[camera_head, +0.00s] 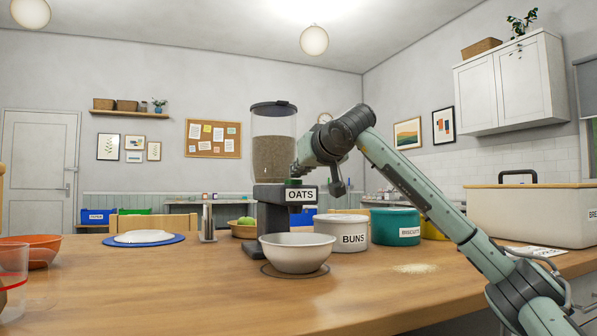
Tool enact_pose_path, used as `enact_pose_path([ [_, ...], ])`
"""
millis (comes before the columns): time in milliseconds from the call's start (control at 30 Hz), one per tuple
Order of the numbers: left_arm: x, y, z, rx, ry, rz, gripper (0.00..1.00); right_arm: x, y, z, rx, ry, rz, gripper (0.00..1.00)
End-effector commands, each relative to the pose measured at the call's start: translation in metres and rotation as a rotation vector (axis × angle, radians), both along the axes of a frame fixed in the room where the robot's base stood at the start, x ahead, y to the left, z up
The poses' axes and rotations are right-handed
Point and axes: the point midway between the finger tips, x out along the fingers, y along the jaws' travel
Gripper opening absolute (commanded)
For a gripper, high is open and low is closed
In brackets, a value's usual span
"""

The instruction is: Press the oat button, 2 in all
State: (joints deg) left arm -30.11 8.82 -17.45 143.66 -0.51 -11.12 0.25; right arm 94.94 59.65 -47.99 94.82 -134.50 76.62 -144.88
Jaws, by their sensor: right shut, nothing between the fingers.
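The oat dispenser (273,155) stands on the wooden table, with a clear hopper of brown grain and a dark lid. Its dark base carries a label reading OATS (301,194). A small green part, seemingly the button (293,182), shows just above the label. My right gripper (295,176) is shut and empty, pointing down at this green part; I cannot tell whether it touches or presses it. A white bowl (297,256) stands under the spout on a dark round mat; its inside is hidden. My left gripper is not in view.
Behind the bowl stand a white BUNS tub (342,236) and a teal BISCUITS tub (396,227). A large cream bread box (535,212) is at right. An orange bowl (34,250) and a blue plate (144,241) are at left. Crumbs (414,268) lie on the table.

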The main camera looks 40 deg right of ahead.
Motion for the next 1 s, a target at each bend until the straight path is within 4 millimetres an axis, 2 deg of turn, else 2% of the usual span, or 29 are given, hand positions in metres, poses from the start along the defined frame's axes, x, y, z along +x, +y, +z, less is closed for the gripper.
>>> enact_pose_path([
  [267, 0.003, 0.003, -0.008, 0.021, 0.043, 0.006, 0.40, 0.000, 0.000, -0.023, 0.000, 0.003, -0.001, 0.00],
  [633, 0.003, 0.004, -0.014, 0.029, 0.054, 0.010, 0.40, -0.002, 0.001, -0.027, 0.001, 0.013, 0.000, 0.00],
  [767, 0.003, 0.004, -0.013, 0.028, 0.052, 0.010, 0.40, -0.014, 0.004, -0.024, 0.000, 0.012, 0.001, 0.00],
  [1000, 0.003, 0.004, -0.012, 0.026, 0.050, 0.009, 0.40, -0.050, 0.013, -0.010, -0.001, 0.001, 0.001, 0.00],
])
